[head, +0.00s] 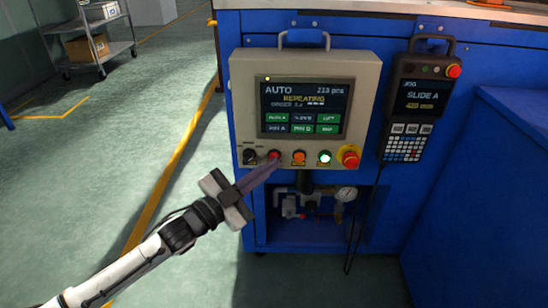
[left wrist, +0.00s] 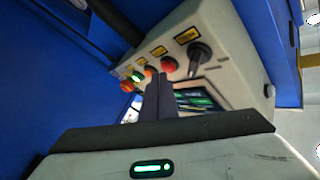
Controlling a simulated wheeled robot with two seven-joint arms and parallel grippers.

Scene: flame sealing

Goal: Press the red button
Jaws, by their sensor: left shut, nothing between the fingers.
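The red button (head: 274,154) sits in the lower row of the beige control panel (head: 240,100), between a black knob (head: 250,156) and an orange button (head: 299,157). My left gripper (head: 275,164) is shut and empty, its fingertips at the red button's lower edge in the head view. In the left wrist view the fingertips (left wrist: 160,77) overlap the space just below the red button (left wrist: 168,65). I cannot tell whether they touch it. My right gripper is not in view.
A lit green button (head: 324,157) and a red mushroom button on a yellow ring (head: 350,157) are farther right in the row. A handheld pendant (head: 416,100) hangs right of the panel. A pressure gauge (head: 347,193) and pipes are below. Open floor lies left.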

